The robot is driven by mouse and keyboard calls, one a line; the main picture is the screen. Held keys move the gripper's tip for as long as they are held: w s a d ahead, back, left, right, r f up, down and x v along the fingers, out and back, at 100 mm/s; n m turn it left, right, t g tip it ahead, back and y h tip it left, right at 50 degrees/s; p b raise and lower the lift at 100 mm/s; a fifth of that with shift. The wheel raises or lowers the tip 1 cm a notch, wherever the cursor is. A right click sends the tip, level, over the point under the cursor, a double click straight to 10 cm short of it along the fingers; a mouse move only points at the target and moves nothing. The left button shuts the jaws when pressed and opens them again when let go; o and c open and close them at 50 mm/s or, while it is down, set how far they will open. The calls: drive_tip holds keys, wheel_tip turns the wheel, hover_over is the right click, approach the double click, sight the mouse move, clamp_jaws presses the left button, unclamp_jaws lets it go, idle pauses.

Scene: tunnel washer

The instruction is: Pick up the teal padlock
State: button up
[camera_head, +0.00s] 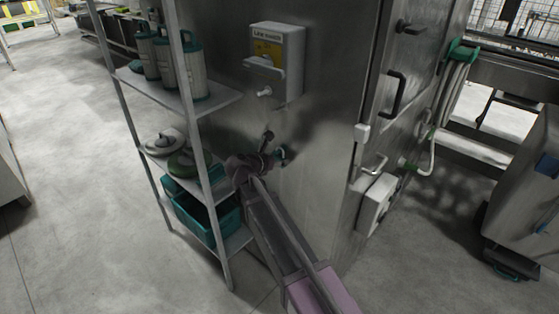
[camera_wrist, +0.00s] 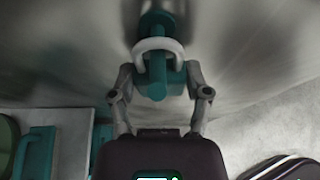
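The teal padlock (camera_wrist: 159,78) with a pale, thick shackle hangs from a teal fitting on a grey metal wall, in the upper middle of the wrist view. In the head view a small teal part shows at the wall (camera_head: 280,154), just right of my gripper (camera_head: 262,147); the padlock is hard to make out there. In the wrist view my gripper (camera_wrist: 160,70) has one finger on each side of the padlock's body. The fingertips are very close to its sides. I cannot tell whether both touch it.
A metal shelf rack (camera_head: 213,105) stands left of my arm, with teal-topped canisters (camera_head: 180,65), coiled items (camera_head: 165,142) and teal bins (camera_head: 207,215). A lockout box (camera_head: 276,60) is on the wall above. A door handle (camera_head: 397,95) projects at right. Floor is free at left.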

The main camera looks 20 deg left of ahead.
drive_tip(key=shift+r, duration=0.15)
drive_tip(key=shift+c, duration=0.3)
drive_tip(key=shift+r+p, duration=0.75)
drive_tip(key=shift+p, duration=0.15)
drive_tip(key=s+a, duration=0.3)
drive_tip(key=s, duration=0.5)
drive_tip(key=s+a, duration=0.4)
drive_tip(key=s, duration=0.4)
drive_tip(key=shift+s+f, duration=0.15)
drive_tip(key=shift+s, duration=0.15)
wheel_tip(320, 180, up, 23)
drive_tip(key=w+p, duration=0.1)
drive_tip(key=p, duration=2.1)
drive_tip(key=shift+d+f, duration=0.15)
drive_tip(key=shift+d, duration=0.1)
drive_tip(key=shift+w+d, duration=0.1)
drive_tip(key=shift+w, duration=0.2)
